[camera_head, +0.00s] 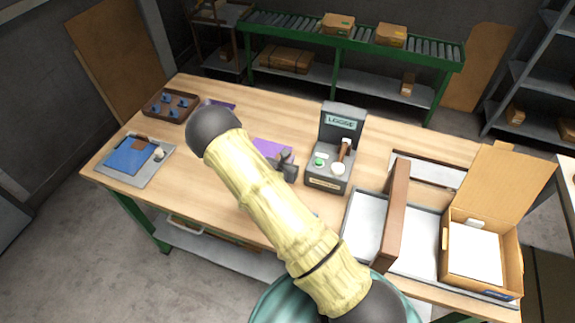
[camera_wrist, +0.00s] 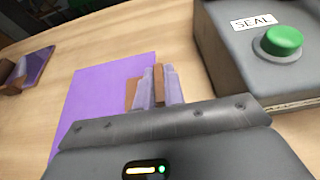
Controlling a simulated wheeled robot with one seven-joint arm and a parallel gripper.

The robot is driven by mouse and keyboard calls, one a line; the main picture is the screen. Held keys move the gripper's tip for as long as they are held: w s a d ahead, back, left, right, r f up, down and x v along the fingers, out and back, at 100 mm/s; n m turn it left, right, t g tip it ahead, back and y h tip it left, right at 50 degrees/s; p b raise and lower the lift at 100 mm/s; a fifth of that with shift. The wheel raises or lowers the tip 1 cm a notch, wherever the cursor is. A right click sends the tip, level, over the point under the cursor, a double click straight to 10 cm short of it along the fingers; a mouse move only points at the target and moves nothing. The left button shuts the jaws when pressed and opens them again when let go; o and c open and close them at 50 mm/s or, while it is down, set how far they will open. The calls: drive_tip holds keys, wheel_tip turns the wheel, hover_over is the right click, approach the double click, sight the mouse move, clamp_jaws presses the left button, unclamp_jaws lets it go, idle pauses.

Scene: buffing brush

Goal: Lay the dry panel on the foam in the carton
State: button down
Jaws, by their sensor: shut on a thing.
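My gripper (camera_head: 286,165) is low over the purple sheet (camera_head: 270,149) in the middle of the bench. In the wrist view its fingers (camera_wrist: 160,88) are shut on a narrow brown piece (camera_wrist: 158,84). More brown shows left of the fingers, and I cannot tell what the whole piece is. The purple sheet lies flat under it (camera_wrist: 95,95). The open carton (camera_head: 452,258) stands at the right end, with a white pad, likely the foam (camera_head: 474,256), inside. I cannot tell which thing is the dry panel. A blue panel (camera_head: 130,157) lies on a grey board at the left.
A grey machine (camera_head: 328,176) with a green button stands close right of my gripper. A brown upright board (camera_head: 397,215) rises over white trays (camera_head: 416,243) before the carton. A brown tray (camera_head: 158,104) of blue pieces is at the back left. My arm hides the front middle.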

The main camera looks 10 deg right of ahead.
drive_tip(key=shift+f, duration=1.55)
drive_tip(key=shift+f, duration=0.15)
drive_tip(key=c, duration=1.5)
unclamp_jaws()
drive_tip(key=shift+s+a+r, duration=0.1)
drive_tip(key=shift+r, duration=0.1)
drive_tip(key=b+v, duration=0.1)
drive_tip(key=v, duration=1)
drive_tip(key=shift+s+a+r, duration=0.15)
drive_tip(key=shift+s, duration=0.15)
